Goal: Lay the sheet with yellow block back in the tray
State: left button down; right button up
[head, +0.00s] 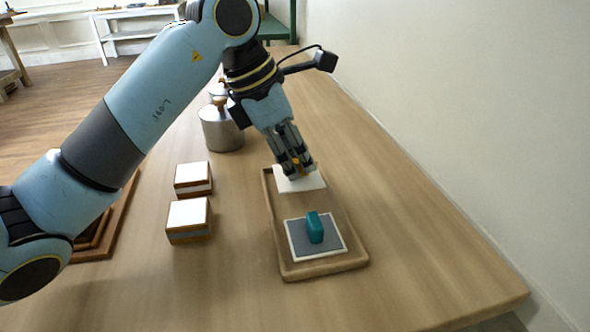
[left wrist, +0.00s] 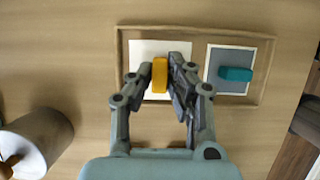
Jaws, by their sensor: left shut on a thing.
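The wooden tray (head: 280,250) lies on the table, long and shallow. A white sheet (head: 313,182) is at its far end, within the rim in the left wrist view (left wrist: 142,52). I cannot tell whether it rests on the tray floor. A yellow block (left wrist: 160,76) is on this sheet, mostly hidden by fingers in the head view. My left gripper (head: 298,172) points down and is shut on the yellow block. A grey sheet with a white border (head: 295,240) lies in the tray's near half, with a teal block (head: 315,228) on it. My right gripper is not in view.
Two small wooden boxes with white tops (head: 192,177) (head: 187,213) stand left of the tray. A metal canister (head: 221,130) with a wooden knob stands behind them. Stacked wooden frames (head: 103,228) lie at the left edge. The table right of the tray is clear.

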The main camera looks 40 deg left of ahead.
pick_arm(q)
notch_tip(320, 180, down, 2)
jog(key=shift+f, duration=0.2)
jog(key=shift+f, duration=0.25)
jog(key=c, duration=1.3)
grip_release()
jog(key=shift+r, duration=0.1)
